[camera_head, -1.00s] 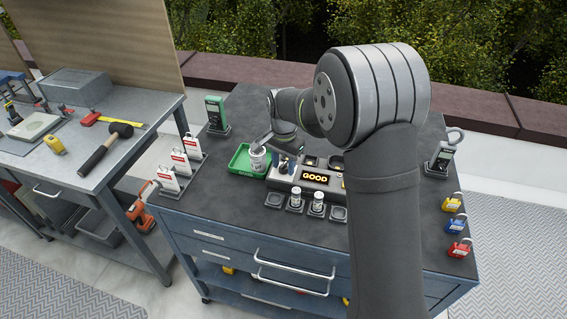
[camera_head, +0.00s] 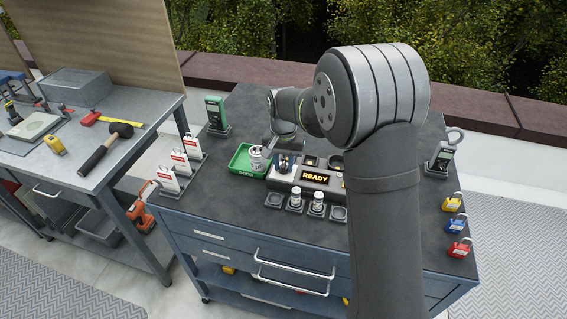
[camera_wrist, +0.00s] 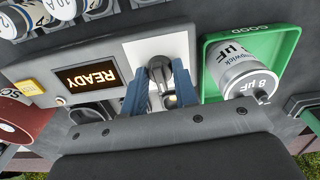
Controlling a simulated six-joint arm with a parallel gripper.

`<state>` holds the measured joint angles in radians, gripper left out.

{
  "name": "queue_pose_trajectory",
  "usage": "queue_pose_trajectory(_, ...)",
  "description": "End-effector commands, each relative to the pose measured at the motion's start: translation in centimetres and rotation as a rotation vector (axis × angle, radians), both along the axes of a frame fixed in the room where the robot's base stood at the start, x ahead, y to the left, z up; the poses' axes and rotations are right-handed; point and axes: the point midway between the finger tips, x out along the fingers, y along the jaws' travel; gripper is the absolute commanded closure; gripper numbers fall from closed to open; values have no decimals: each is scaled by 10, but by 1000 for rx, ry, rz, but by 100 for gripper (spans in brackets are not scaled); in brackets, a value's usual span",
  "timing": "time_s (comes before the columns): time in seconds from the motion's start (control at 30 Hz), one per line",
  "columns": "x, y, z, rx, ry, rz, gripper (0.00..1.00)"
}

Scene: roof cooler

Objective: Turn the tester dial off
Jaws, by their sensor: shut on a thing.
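The tester (camera_head: 297,187) sits on the dark bench top, and its display (camera_head: 315,178) reads READY in amber. In the wrist view the display (camera_wrist: 88,77) shows beside a pale panel with the dark tester dial (camera_wrist: 158,68). My gripper (camera_wrist: 163,90) has its blue fingers on both sides of the dial and is shut on it. The fingers hide part of the dial, so its exact pointer setting is hard to read. In the head view my gripper (camera_head: 284,161) is small at the tester's left end, and the dial is hidden there.
A green tray (camera_head: 237,166) marked GOOD stands close left of the tester, holding a silver capacitor (camera_head: 257,159). Several small dark holders are in front, two with white-labelled cans (camera_head: 317,202). A red container (camera_wrist: 18,128) edges the wrist view. Padlocks (camera_head: 455,225) lie at the right.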

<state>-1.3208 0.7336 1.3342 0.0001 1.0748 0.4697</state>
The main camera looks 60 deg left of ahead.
Motion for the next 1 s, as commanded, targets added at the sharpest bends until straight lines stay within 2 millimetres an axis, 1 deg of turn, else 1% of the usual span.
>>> queue_pose_trajectory(0.6, 1, 1, 1, 3, -2, 585, 96)
queue_pose_trajectory(0.8, 1, 1, 1, 3, -2, 754, 96)
queue_pose_trajectory(1.0, 0, 1, 1, 3, -2, 887, 96)
